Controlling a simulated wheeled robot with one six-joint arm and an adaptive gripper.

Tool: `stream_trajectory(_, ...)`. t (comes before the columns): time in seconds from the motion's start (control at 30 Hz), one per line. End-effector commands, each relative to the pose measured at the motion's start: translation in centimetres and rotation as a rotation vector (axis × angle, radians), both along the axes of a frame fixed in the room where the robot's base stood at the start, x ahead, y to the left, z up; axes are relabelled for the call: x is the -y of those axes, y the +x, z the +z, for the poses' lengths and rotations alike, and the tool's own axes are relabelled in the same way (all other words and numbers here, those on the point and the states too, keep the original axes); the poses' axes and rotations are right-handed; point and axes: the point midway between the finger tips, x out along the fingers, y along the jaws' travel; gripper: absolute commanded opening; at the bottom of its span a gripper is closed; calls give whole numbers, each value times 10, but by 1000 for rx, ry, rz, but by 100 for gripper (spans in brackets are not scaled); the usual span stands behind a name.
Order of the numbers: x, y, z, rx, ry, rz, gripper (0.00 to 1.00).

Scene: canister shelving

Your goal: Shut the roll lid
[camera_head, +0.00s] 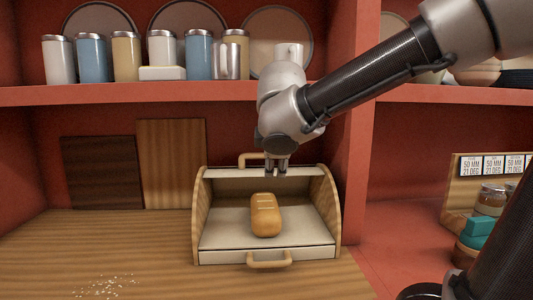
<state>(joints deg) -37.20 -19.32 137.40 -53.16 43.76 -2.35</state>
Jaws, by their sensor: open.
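The bread box (204,215) stands on the wooden counter with wooden side walls and an open front. A loaf of bread (265,217) lies inside on its pale floor. The roll lid (228,173) is rolled up at the top and back, with a wooden handle (250,157) on it at the upper edge. A second wooden handle (268,263) is on the front base of the box. My gripper (277,172) points down at the top of the box, just right of the lid handle. It is open and appears empty; whether it touches the lid I cannot tell.
A red shelf (120,95) with several canisters and a mug runs above the box. A red upright (357,180) stands close to its right. Two cutting boards (171,160) lean behind at left. Scattered crumbs (105,286) lie at front left; the counter between is clear.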

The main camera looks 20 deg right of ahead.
Motion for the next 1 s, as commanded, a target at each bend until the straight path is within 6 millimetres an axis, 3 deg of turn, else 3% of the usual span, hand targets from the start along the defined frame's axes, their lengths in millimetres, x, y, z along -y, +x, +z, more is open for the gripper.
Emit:
stream_trajectory(0.1,-8,11,17,56,-39,62,41)
stream_trajectory(0.27,-8,26,18,63,-46,78,41)
stream_trajectory(0.73,14,130,18,61,-44,74,41)
stream_trajectory(1.0,20,160,-9,63,-45,77,41)
